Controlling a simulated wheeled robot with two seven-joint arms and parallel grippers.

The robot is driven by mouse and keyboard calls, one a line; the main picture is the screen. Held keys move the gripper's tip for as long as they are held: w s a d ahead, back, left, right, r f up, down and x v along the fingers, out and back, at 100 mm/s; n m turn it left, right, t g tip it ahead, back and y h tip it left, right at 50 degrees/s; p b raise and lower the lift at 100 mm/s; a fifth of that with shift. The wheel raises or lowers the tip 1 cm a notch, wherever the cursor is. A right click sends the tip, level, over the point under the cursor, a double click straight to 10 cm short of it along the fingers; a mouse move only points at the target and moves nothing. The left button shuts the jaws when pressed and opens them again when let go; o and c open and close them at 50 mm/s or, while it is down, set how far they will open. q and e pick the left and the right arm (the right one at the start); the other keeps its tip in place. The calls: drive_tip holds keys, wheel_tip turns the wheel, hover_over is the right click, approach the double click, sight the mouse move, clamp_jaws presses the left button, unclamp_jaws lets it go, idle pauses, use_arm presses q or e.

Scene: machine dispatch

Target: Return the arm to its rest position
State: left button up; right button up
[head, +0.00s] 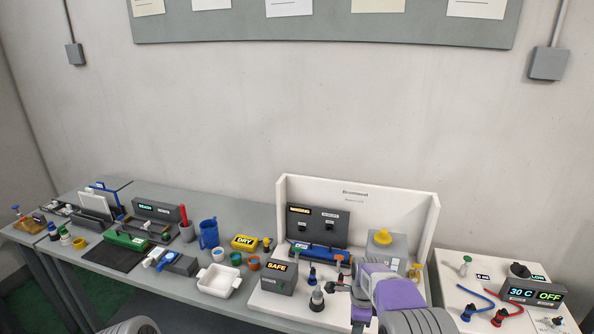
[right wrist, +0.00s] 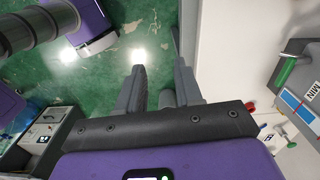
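My right arm shows as a purple and grey link (head: 398,292) at the bottom of the head view, in front of the white backed station. In the right wrist view my right gripper (right wrist: 160,68) has its two grey fingers apart, with green floor between and beyond them. Nothing is held between the fingers. The fingertips cannot be made out clearly in the head view. My left gripper is not in view.
The white station (head: 428,225) stands behind my right arm, with a SAFE box (head: 279,278) and small fittings. A white tray (head: 215,280) and blue mug (head: 209,233) are to the left. A 30 C OFF unit (head: 533,294) is to the right. Green floor (right wrist: 110,65) is open below.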

drive_tip(key=s+f+n+y+b, duration=0.15)
drive_tip(key=s+f+n, duration=0.3)
drive_tip(key=f, duration=0.75)
drive_tip(key=s+f+n+b, duration=0.35)
drive_tip(key=s+f, duration=0.25)
drive_tip(key=f, duration=0.5)
use_arm(q)
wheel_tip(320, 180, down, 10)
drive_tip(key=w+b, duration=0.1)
drive_tip(key=b, duration=0.3)
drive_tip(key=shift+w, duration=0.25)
use_arm(e)
drive_tip(key=s+a+f+n+y, duration=0.1)
drive_tip(key=s+a+f+n, duration=0.2)
drive_tip(key=s, duration=0.4)
drive_tip(key=s+a+f+n+y, duration=0.1)
drive_tip(key=s+a+f+n, duration=0.3)
drive_tip(key=s, duration=0.4)
drive_tip(key=shift+s+f+n+t, duration=0.3)
drive_tip(key=shift+f+n, duration=0.35)
drive_tip(key=shift+n, duration=0.45)
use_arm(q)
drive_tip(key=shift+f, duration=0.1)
use_arm(e)
drive_tip(key=shift+y, duration=0.25)
